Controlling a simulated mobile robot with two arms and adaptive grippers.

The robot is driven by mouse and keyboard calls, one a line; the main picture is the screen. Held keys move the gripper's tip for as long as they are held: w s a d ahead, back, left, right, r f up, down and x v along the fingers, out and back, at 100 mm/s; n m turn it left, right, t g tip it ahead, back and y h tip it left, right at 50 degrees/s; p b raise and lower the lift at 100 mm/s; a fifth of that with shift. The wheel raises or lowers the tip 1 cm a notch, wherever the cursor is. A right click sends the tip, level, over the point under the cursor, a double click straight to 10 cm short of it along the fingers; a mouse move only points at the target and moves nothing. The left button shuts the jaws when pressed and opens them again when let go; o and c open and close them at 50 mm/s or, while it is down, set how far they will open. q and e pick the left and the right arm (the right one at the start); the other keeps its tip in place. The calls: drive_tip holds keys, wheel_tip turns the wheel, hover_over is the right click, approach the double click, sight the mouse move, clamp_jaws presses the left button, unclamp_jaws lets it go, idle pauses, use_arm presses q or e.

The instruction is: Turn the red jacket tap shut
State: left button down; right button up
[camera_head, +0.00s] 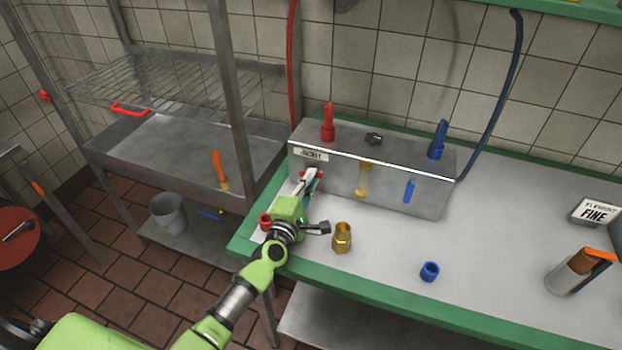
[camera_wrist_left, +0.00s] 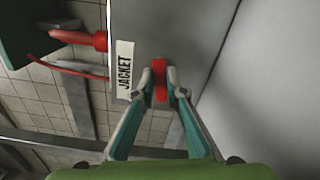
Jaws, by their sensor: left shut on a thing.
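The grey metal box (camera_head: 415,197) stands on the green-edged table, with a JACKET label (camera_head: 311,155) at its left front corner. The label also shows in the left wrist view (camera_wrist_left: 125,68). The red jacket tap (camera_wrist_left: 160,80) is on the box's front face, beside the label. My left gripper (camera_head: 310,176) reaches the front face there; in the left wrist view its two fingertips (camera_wrist_left: 160,78) are closed on either side of the red tap handle. In the head view the gripper mostly hides the tap. My right gripper is not in view.
A brass fitting (camera_head: 342,237) and a blue ring (camera_head: 430,271) stand on the table (camera_head: 380,265) near my left arm. A red ring (camera_head: 265,222) is just left of my gripper. A blue tap handle (camera_head: 409,191) is further right on the box.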

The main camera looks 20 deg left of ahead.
use_arm(q)
drive_tip(key=shift+r+m+p, duration=0.15)
drive_tip(key=shift+m+p, duration=0.2)
drive_tip(key=shift+m, duration=0.95)
drive_tip(key=c, duration=2)
unclamp_jaws()
drive_tip(key=shift+c, duration=0.2)
drive_tip(key=s, duration=1.2)
drive_tip(key=shift+a, duration=0.2)
